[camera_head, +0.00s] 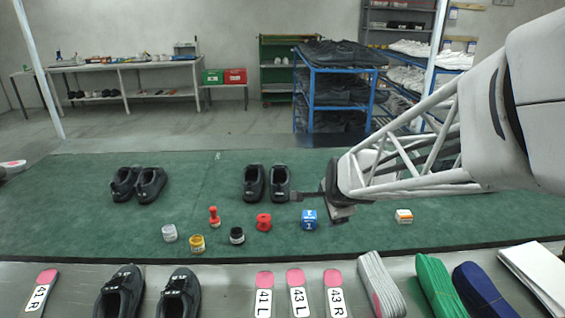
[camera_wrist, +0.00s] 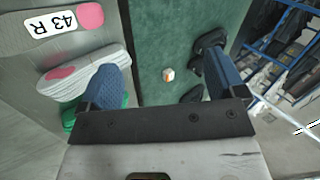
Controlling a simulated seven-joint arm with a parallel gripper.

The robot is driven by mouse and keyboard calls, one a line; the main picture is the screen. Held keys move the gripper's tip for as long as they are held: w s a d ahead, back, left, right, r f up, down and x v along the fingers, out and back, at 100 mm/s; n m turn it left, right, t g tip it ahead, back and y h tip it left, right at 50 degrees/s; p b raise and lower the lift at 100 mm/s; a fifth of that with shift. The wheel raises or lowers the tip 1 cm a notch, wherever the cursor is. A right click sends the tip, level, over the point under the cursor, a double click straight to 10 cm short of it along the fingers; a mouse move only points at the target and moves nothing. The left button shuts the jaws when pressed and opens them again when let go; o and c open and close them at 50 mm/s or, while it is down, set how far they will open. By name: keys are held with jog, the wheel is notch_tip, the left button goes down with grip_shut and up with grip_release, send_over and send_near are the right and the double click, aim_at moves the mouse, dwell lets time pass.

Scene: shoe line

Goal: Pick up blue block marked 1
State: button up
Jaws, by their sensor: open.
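The blue block (camera_head: 309,220) stands on the green mat with white markings, including what looks like a 1 on its front. It is right of a red spool-shaped item and I do not make it out in the wrist view. My gripper (camera_head: 322,207) is just right of and above the block in the head view, apart from it as far as I can tell. In the wrist view my gripper (camera_wrist: 160,65) has its two blue fingers wide apart, with nothing held between them.
A white and orange block (camera_head: 404,216) is at the right; a similar one (camera_wrist: 168,74) shows between the fingers in the wrist view. Red spool (camera_head: 264,222), black jar (camera_head: 237,236), yellow jar (camera_head: 198,244) and shoes (camera_head: 254,182) share the green mat (camera_head: 90,215).

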jog(key=w+a+f+m+t, duration=0.1)
jog(key=w+f+m+t, duration=0.2)
jog(key=w+f+m, duration=1.05)
jog(key=m+t+h, duration=0.1)
jog(key=m+t, duration=0.1)
jog(key=m, duration=0.2)
send_near(309, 221)
notch_tip(309, 221, up, 4)
jog(key=w, duration=0.2)
jog(key=f+m, duration=0.1)
jog(key=f, duration=0.1)
jog(key=w+f+m, duration=0.1)
jog(key=f+m, duration=0.1)
jog(key=w+f+m+t+h, duration=0.1)
jog(key=f, duration=0.1)
jog(key=shift+w+a+f, duration=0.1)
jog(key=shift+w+f, duration=0.15)
jog(key=shift+f, duration=0.15)
jog(key=shift+w, duration=0.15)
jog(key=shift+x, duration=1.15)
jog(key=shift+w+f, duration=0.1)
jog(key=shift+x, duration=2.5)
